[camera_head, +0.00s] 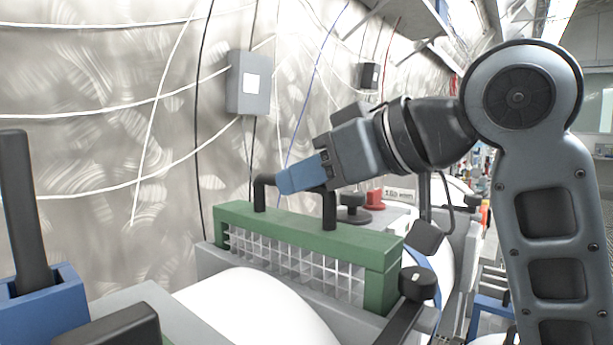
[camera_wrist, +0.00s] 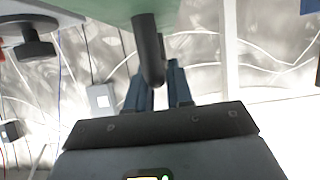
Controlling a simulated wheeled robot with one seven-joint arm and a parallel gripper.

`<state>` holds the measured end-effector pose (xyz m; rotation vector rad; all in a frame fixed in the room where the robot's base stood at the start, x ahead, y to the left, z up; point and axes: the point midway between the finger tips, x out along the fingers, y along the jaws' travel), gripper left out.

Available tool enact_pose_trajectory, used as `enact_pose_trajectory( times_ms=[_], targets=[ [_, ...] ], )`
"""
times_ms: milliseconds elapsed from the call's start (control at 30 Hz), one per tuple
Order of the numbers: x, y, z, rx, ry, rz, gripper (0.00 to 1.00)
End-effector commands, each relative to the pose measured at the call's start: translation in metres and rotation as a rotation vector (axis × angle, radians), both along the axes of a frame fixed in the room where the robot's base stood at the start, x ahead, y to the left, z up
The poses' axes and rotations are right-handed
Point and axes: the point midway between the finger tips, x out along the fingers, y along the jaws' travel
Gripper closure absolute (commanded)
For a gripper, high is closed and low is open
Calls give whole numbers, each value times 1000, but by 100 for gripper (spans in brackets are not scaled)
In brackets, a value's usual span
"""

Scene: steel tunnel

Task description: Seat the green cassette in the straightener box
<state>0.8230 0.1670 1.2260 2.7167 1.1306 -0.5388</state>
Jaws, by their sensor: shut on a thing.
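The green cassette (camera_head: 300,230) is a long green frame with a pale grid and a black bar handle (camera_head: 329,212) on top. My gripper (camera_head: 282,182) reaches in from the right and is shut on the handle's bar. In the wrist view, the gripper fingers (camera_wrist: 157,88) are on either side of the black handle (camera_wrist: 149,55), below the green top (camera_wrist: 110,8). The cassette stands at the grey box (camera_head: 208,262), behind a white rounded surface. Its lower edge is partly hidden, so I cannot tell how deep it sits.
A black knob (camera_head: 417,284) is close to the cassette's right end, and another (camera_head: 352,206) stands behind it. A blue block with a black post (camera_head: 25,215) is at the left. A grey wall box (camera_head: 247,83) and loose cables hang on the steel wall behind.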

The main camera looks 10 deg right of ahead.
Motion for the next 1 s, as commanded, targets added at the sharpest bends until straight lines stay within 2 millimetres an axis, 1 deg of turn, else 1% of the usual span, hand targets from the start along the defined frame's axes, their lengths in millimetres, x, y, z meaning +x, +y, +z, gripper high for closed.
enact_pose_trajectory(
  times_ms=[67,567,667,700,933,1000],
  targets=[
    [0,0,2,1,-3,-1,100],
    [0,0,-11,3,-2,-1,100],
    [0,0,-10,3,-3,-1,100],
    [0,0,-12,1,1,0,77],
    [0,0,-12,1,1,0,55],
    [0,0,-12,1,1,0,54]
  ],
)
